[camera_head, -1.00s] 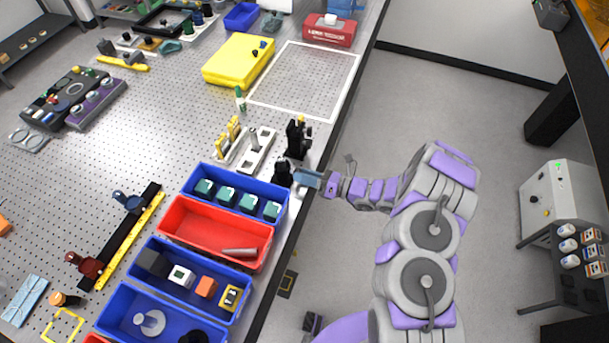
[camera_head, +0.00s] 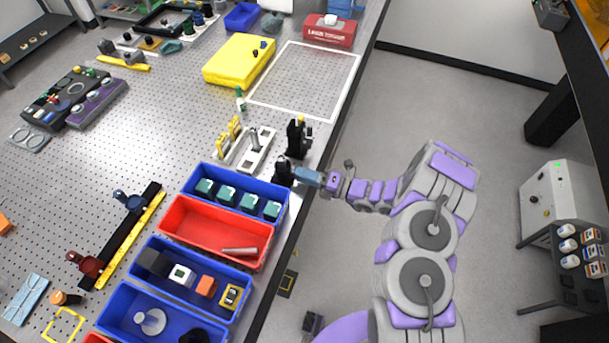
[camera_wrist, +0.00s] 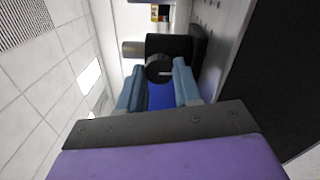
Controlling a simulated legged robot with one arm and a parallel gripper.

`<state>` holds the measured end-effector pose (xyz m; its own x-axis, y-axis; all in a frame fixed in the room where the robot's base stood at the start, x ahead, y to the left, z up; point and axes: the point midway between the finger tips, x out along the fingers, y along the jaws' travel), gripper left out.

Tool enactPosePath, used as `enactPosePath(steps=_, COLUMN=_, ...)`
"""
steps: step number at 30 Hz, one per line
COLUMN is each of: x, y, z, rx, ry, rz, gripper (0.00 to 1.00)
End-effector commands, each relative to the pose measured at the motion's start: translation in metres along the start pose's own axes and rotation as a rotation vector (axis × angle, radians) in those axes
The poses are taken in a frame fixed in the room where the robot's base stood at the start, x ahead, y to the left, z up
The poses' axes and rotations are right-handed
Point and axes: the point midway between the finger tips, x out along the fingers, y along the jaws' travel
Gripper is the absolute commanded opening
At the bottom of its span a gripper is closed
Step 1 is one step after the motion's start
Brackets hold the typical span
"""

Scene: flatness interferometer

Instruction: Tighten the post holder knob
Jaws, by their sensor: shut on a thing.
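The black post holder (camera_head: 283,173) stands near the right edge of the perforated table, beside the blue bin with teal parts. It also shows in the wrist view (camera_wrist: 182,46), with its round black knob (camera_wrist: 158,68) facing me. My gripper (camera_head: 300,174) reaches in from the right, level with the holder. In the wrist view the two blue fingers (camera_wrist: 158,76) are shut on the knob, one on each side. A light mark shows on the knob's face. In the head view the knob is hidden by the fingers.
A taller black mount (camera_head: 297,140) stands just behind the post holder. The blue bin (camera_head: 188,182) and a red bin (camera_head: 166,222) lie to the left and front. A white-outlined area (camera_head: 310,80) on the table behind is empty. Open floor lies right of the table edge.

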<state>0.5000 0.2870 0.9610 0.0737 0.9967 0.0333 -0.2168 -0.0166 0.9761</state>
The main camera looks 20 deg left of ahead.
Motion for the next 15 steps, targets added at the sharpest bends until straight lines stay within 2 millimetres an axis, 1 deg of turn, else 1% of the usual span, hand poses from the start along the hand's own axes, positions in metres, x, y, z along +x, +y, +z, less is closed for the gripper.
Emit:
enactPosePath(steps=1, x=-0.0018, y=-0.0006, z=0.0046, rx=0.005, ry=-0.013, rz=-0.003, gripper=0.03)
enactPosePath(steps=15, x=-0.0021, y=-0.0012, z=0.0046, rx=0.025, ry=-0.014, rz=-0.005, gripper=0.03)
